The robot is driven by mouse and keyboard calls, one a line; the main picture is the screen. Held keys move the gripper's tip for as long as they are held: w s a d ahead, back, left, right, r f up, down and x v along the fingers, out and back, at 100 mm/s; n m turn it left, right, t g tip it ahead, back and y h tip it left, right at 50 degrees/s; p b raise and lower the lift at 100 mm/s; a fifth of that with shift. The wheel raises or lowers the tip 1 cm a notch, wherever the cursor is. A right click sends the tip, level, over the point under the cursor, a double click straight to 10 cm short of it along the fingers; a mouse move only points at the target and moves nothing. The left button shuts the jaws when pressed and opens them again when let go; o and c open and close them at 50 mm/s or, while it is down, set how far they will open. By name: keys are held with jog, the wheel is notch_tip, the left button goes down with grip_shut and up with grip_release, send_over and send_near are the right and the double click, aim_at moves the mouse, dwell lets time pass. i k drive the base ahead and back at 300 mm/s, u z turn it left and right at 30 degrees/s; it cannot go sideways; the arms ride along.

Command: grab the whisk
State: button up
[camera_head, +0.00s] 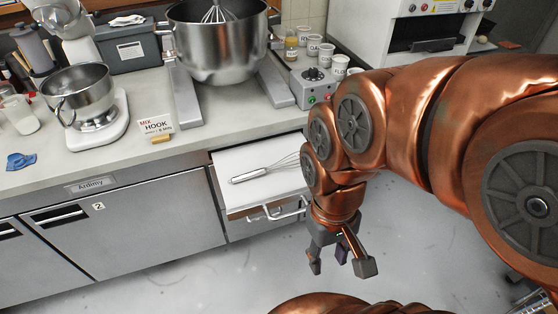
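The whisk (252,175) lies in an open drawer (236,203) under the counter, with its metal handle to the left and its wire loops to the right, close to my arm. My gripper (341,262) hangs in front of the drawer, to the right of its handle (278,210) and apart from the whisk. Its fingers are spread and point down, with nothing seen between them. A second whisk head (218,12) shows in the large mixer bowl on the counter.
The counter above holds a large steel mixer bowl (218,48), a small stand mixer (90,100), a "HOOK" card (157,125), a blue cloth (20,161) and several labelled cups. Closed cabinet doors (150,222) stand left of the drawer. The floor (200,285) in front is clear.

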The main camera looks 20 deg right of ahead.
aim_at(250, 174)
jog(key=u, duration=3)
jog(key=k, duration=1)
jog(key=z, duration=1.15)
